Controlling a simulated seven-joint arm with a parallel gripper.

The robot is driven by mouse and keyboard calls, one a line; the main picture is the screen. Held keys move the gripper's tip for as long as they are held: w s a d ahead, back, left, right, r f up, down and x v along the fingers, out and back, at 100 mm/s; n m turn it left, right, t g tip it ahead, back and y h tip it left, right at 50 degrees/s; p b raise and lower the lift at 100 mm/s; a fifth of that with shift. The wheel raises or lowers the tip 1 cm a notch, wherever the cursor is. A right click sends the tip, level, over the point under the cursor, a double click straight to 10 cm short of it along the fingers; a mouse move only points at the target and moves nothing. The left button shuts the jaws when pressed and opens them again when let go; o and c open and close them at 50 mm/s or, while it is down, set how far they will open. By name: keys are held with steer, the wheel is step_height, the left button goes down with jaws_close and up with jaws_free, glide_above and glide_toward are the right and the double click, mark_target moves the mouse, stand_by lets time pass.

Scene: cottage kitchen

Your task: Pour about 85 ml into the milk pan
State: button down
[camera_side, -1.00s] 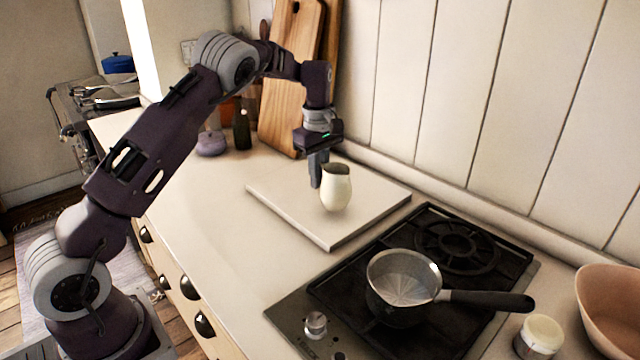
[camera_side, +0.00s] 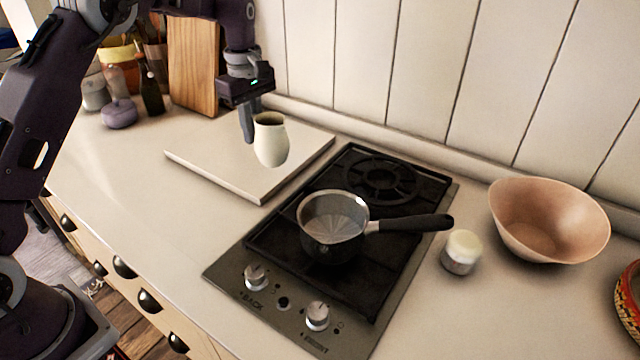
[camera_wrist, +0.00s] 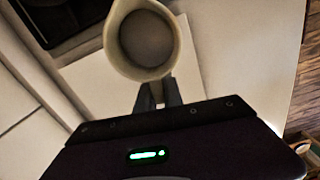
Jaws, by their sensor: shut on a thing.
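A cream jug (camera_side: 271,143) hangs upright above the pale board (camera_side: 225,170) in the side view. My gripper (camera_side: 250,128) is shut on the jug from its left side. In the wrist view the jug (camera_wrist: 145,40) shows its open mouth and spout, with my gripper's fingers (camera_wrist: 157,97) against its near side. Its inside looks dim, and I cannot tell the liquid level. The milk pan (camera_side: 333,225) is a dark saucepan with a steel inside, standing on the hob's front burner. Its black handle (camera_side: 415,223) points right. The jug is apart from the pan, to its upper left.
The black hob (camera_side: 290,240) has knobs along its front edge. A small lidded jar (camera_side: 461,252) and a terracotta bowl (camera_side: 548,220) stand right of the pan. Bottles and cutting boards (camera_side: 192,65) stand at the back left. The counter left of the hob is clear.

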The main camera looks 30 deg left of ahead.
mark_target(271, 163)
steer(key=shift+m, duration=0.9)
steer(key=s+d+f, duration=0.1)
steer(key=d, duration=0.1)
steer(key=d+f, duration=0.1)
steer(key=d, duration=0.1)
steer(key=s+d+f, duration=0.1)
steer(key=d, duration=0.2)
steer(key=shift+s+f, duration=0.25)
steer(key=shift+s, duration=0.1)
steer(key=shift+s+d+r+t+y, duration=0.2)
steer(key=shift+d+r+t+y, duration=0.1)
steer(key=shift+d+r+y, duration=0.6)
steer(key=shift+s+d+r+t+y, duration=0.15)
steer(key=shift+d+r+t+y, duration=0.2)
steer(key=shift+r+y, duration=0.55)
steer(key=s+d+r+t+y, duration=0.1)
steer(key=d+r+y, duration=0.3)
steer(key=r+y, duration=0.1)
steer(key=shift+r+t+y, duration=0.2)
steer(key=shift+t+y, duration=0.15)
steer(key=shift+y, duration=0.15)
steer(key=shift+s+d+y, duration=0.15)
steer(key=shift+y, duration=0.25)
steer(key=shift+s+d+r+t+y, duration=0.1)
steer(key=shift+d+r+t+y, duration=0.2)
steer(key=shift+r+y, duration=0.15)
steer(key=shift+d+r+y, duration=0.15)
steer(key=shift+r+y, duration=0.15)
steer(key=shift+y, duration=0.25)
